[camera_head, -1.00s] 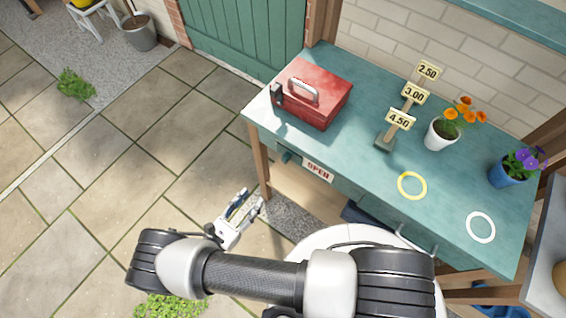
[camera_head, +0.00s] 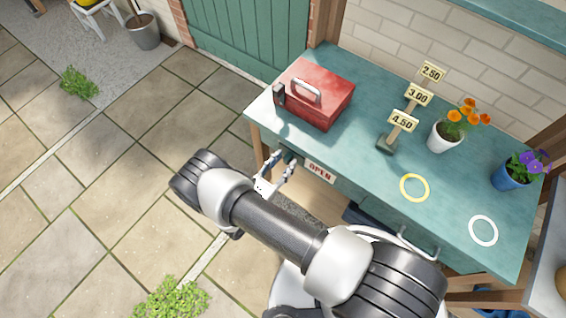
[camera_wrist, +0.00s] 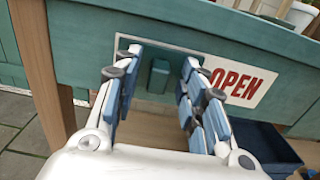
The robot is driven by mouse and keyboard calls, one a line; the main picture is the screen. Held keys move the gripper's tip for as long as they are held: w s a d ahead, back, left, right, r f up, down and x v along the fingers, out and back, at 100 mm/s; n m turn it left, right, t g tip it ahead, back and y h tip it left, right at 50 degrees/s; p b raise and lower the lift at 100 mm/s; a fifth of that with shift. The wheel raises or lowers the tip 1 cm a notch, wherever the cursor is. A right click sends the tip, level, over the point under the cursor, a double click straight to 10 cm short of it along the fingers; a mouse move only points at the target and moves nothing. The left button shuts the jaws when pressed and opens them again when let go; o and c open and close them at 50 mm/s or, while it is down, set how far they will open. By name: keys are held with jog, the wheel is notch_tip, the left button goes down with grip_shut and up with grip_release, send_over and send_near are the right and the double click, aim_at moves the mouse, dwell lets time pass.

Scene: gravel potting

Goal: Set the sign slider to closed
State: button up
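The sign slider's green block (camera_wrist: 159,76) sits on the front edge of the teal table, at the left of the sign. The sign reads OPEN in red on a white plate (camera_wrist: 238,82); it also shows in the head view (camera_head: 320,171). My gripper (camera_wrist: 157,70) is open, its blue-padded fingers on either side of the green block with gaps left and right. In the head view, my gripper (camera_head: 283,162) is at the table's front edge, just left of the OPEN plate. The block is mostly hidden there by the fingers.
On the teal table (camera_head: 360,150) are a red toolbox (camera_head: 315,95), price signs (camera_head: 403,121), a white pot with orange flowers (camera_head: 445,135), a blue pot (camera_head: 510,175), a yellow ring (camera_head: 414,187) and a white ring (camera_head: 483,231). A table leg (camera_wrist: 38,70) stands left of my gripper.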

jog(key=shift+c, duration=0.5)
grip_shut()
dwell(0.3)
